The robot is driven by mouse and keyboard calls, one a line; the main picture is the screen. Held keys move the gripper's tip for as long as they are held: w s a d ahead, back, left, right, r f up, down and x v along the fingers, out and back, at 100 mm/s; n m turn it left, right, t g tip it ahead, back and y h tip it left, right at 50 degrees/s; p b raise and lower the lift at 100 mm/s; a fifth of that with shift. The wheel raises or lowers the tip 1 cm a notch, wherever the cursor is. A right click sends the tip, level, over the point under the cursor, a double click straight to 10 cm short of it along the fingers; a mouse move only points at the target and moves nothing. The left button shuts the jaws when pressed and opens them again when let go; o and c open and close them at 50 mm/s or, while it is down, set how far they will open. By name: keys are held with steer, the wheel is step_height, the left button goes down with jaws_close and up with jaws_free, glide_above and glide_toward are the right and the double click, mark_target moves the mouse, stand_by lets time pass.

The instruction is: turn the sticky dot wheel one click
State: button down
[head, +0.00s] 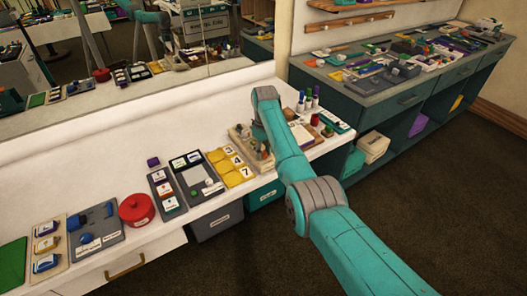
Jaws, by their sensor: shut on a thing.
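My teal arm reaches from the lower right over the white counter (100,150). Its far end bends down close to a beige tray (239,137) holding small items. My gripper is hidden behind the arm, so its fingers and what they touch do not show. I cannot single out the sticky dot wheel; small parts in and around the beige tray are too small to tell, and the arm covers part of that spot.
Left of the arm sit a yellow number board (222,158), a grey tray (185,184), a red round pot (136,210) and a grey board with blue parts (112,238). Bottles (308,102) stand right of the arm. A mirror backs the counter. A dark cabinet (375,98) stands at right.

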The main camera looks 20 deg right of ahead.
mark_target(264, 153)
stand_by(0.4)
steer(key=c, duration=0.8)
jaws_free()
steer(key=shift+o, duration=0.2)
steer(key=shift+r, duration=0.1)
step_height(264, 153, up, 12)
steer(key=shift+d, duration=0.1)
